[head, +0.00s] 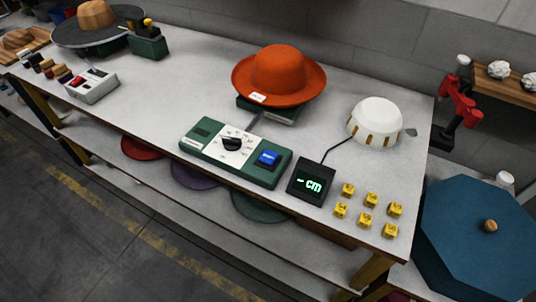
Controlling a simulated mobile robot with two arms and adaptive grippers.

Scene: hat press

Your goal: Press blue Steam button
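The blue Steam button (268,158) sits on the right part of a green control box (262,177) with a white dial plate and a black knob (232,144). The box lies near the front edge of the workbench. The button's label is too small to read clearly. Neither of my grippers is in the head view, and nothing touches the button.
An orange hat (280,75) stands on a dark base behind the box. A black "cm" display (311,183), a white dome (377,120) and several yellow cubes (366,220) are to the right. A grey-white box (92,86) is left. Bench (180,75) is clear between.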

